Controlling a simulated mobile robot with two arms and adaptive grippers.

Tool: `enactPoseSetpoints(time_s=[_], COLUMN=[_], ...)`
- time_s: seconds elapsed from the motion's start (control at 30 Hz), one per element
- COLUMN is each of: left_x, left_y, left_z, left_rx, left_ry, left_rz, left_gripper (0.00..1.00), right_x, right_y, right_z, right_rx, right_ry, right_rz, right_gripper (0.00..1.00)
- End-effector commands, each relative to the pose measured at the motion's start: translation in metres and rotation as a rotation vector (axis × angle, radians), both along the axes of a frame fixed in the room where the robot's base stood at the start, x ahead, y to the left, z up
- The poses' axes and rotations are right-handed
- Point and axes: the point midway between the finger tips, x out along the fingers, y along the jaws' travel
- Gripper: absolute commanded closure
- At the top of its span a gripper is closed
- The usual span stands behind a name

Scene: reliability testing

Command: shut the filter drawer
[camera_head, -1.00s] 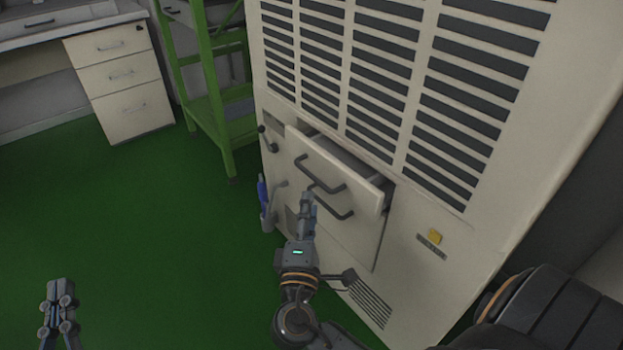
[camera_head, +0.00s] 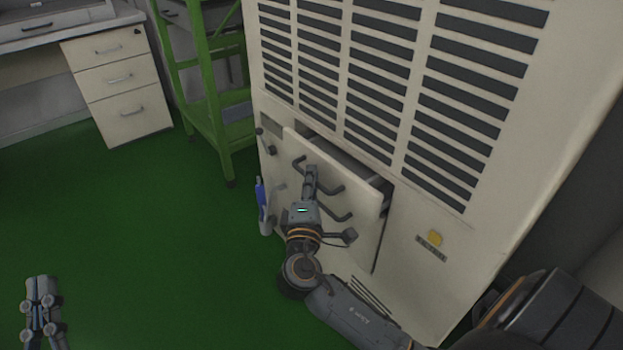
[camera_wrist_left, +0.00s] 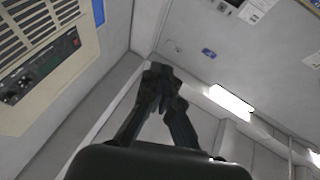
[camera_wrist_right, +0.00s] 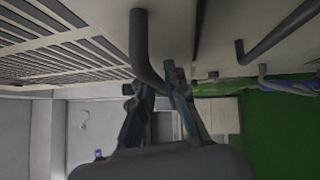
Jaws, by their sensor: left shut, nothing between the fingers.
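The filter drawer (camera_head: 364,199) stands pulled out of the cream cabinet, with a dark gap behind its top edge. A dark bent handle (camera_head: 330,187) is on its front, and it also shows in the right wrist view (camera_wrist_right: 139,35). My right gripper (camera_head: 310,170) is at this handle, in front of the drawer. In the right wrist view its fingers are apart, with the handle's bend between or just in front of them; contact is unclear. My left gripper (camera_head: 41,281) is shut and empty, over the green floor at the lower left, far from the drawer.
A blue-and-grey bottle-like object (camera_head: 262,205) is at the cabinet's left side. A green rack (camera_head: 212,105) stands behind; the floor at left is clear.

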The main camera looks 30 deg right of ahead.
Motion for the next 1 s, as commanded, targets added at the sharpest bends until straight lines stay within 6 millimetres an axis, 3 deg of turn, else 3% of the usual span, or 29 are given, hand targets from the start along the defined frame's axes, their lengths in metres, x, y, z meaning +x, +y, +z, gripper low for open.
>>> enactPoseSetpoints(time_s=[0.3, 0.6, 0.87, 0.9, 1.0], left_x=[0.0, 0.009, 0.009, 0.009, 0.009], left_y=[0.0, 0.001, 0.001, 0.001, 0.001], left_z=[0.0, -0.021, -0.023, -0.023, -0.023], left_rx=[0.0, 0.035, 0.036, 0.036, 0.037], left_ry=[0.001, 0.127, 0.132, 0.132, 0.132], left_rz=[0.0, 0.009, 0.009, 0.009, 0.008], left_gripper=[1.0, 1.0, 1.0, 1.0, 1.0], right_x=[0.0, 0.003, 0.003, 0.003, 0.003], right_y=[0.0, -0.038, -0.041, -0.041, -0.041], right_z=[0.0, 0.0, -0.001, 0.0, 0.0], right_rx=[0.001, 0.001, 0.001, 0.001, 0.0], right_ry=[0.001, 0.002, 0.001, 0.001, 0.001], right_rz=[0.0, 0.0, -0.004, -0.005, -0.004], right_gripper=[1.0, 1.0, 1.0, 0.88, 0.68])
